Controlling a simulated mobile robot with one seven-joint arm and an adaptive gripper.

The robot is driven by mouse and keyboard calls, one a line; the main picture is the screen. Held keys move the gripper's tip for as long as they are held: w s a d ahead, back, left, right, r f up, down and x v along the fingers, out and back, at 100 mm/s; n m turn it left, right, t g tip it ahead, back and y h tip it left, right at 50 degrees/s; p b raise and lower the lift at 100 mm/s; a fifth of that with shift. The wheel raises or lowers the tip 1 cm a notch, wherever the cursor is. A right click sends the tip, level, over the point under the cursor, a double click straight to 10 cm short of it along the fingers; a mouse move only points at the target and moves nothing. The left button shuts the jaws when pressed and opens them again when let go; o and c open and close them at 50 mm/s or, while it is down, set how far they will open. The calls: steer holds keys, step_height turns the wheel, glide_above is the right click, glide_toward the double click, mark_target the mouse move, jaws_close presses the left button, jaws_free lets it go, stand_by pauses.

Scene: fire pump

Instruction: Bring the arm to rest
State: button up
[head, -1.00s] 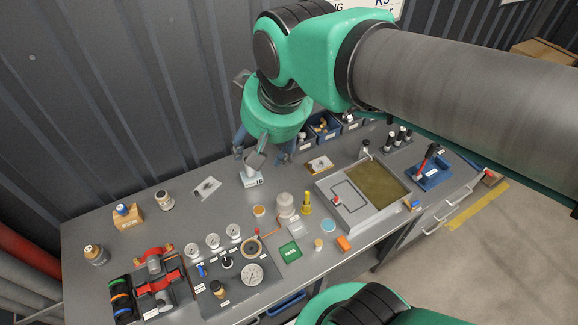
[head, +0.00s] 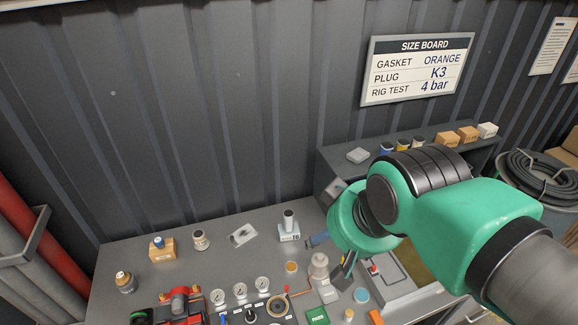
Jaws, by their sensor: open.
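My arm reaches in from the right, and its green wrist (head: 355,222) hangs over the right part of the grey workbench (head: 225,262). My gripper (head: 331,254) points down below the wrist, with its fingers apart and partly hidden by the wrist. I see nothing held between them. A grey cylinder (head: 288,218) stands upright on a small white labelled block (head: 289,233), to the left of my gripper and apart from it.
A pale rounded fitting (head: 319,266) stands close to my gripper. Gauges (head: 240,291) and a red valve part (head: 180,302) are at front left. A shelf (head: 330,160) with small boxes lies behind my arm. A size board (head: 417,69) hangs on the wall. The back-left bench has free room.

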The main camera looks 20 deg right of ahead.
step_height(320, 180, down, 15)
steer(key=b, duration=1.5)
steer(key=shift+f, duration=0.2)
